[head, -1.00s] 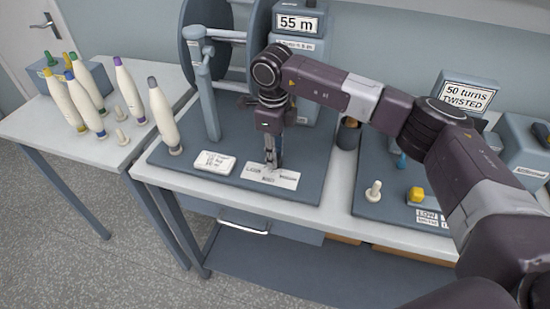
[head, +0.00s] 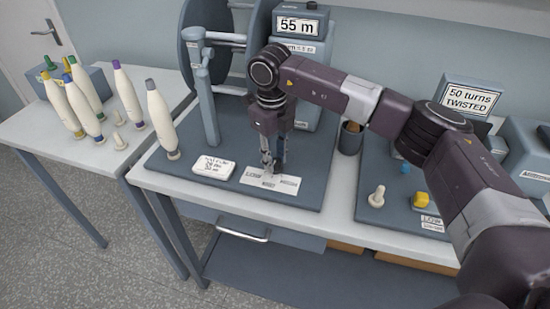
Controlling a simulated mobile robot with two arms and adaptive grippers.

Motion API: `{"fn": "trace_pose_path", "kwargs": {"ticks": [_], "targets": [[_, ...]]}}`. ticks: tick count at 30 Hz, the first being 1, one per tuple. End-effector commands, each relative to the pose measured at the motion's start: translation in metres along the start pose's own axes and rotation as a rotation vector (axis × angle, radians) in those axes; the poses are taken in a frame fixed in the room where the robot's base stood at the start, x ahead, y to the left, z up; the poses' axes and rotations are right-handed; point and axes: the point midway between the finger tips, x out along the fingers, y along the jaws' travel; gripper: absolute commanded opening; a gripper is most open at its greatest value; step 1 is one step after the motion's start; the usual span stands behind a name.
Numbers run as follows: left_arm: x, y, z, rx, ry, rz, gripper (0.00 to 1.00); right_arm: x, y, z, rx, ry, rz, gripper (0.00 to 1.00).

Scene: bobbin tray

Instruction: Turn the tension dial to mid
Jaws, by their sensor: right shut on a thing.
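My right gripper (head: 272,168) points straight down at the small white label plate (head: 266,184) near the front of the grey board. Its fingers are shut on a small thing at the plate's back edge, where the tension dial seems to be. The fingers hide most of the dial, so I cannot tell where it points. The printing on the plate is too small to read surely. My left gripper is not in the head view.
A cream bobbin (head: 160,120) stands at the board's left edge. A reel (head: 218,45) and a counter reading 55 m (head: 299,26) stand behind. A yellow knob (head: 421,200) and a pale peg (head: 377,196) are at right.

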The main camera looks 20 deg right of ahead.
Motion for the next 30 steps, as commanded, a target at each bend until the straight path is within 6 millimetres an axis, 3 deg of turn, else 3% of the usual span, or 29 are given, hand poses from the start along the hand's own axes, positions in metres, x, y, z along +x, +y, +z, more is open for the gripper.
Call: {"fn": "trace_pose_path", "kwargs": {"ticks": [5, 6, 11, 22, 30], "targets": [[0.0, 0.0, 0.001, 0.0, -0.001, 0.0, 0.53, -0.003, -0.001, 0.002, 0.001, -0.007, -0.002, 0.0], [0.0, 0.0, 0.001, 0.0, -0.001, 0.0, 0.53, -0.003, -0.001, 0.002, 0.001, -0.008, -0.002, 0.25], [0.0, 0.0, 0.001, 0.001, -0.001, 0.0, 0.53, -0.002, -0.001, 0.001, 0.0, -0.005, -0.002, 0.41], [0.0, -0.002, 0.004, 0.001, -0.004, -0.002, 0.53, -0.008, -0.001, 0.001, -0.001, -0.004, -0.001, 0.41], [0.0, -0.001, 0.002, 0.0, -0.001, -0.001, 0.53, -0.06, -0.001, 0.002, 0.0, -0.008, -0.003, 0.41]]}}
